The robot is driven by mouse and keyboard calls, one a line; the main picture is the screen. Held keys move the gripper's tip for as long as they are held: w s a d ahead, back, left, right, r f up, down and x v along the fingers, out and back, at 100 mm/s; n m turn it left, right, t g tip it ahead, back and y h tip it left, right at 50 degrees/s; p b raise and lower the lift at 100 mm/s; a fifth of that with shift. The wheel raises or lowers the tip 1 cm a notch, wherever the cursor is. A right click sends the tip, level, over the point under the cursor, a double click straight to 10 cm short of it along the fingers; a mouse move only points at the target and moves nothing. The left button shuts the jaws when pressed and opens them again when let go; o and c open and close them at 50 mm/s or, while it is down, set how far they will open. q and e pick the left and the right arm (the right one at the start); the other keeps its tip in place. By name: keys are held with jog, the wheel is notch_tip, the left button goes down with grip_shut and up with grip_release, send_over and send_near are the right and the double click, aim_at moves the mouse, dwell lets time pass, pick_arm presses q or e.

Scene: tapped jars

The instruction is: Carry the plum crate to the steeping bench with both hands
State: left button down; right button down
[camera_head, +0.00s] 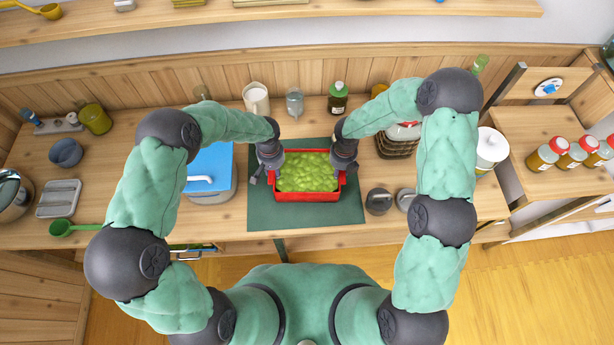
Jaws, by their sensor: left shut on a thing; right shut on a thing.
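The plum crate (307,196) is a red box full of yellow-green plums (307,172). It is level over the dark green mat (263,211) on the wooden bench. I cannot tell whether it touches the mat. My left gripper (270,177) is shut on the crate's left side. My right gripper (344,176) is shut on its right side. The fingertips are partly hidden by the wrists and the crate's rim.
A blue-lidded container (212,166) stands left of the mat. A green bottle (338,100), a white jar (256,99) and a glass jar (295,103) stand behind. Red-capped bottles (546,154) are at the far right.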

pick_arm(q)
jog(key=shift+w+r, duration=0.15)
jog(key=shift+r, duration=0.05)
pick_arm(e)
jog(key=shift+w+r, duration=0.1)
jog(key=shift+r, duration=0.1)
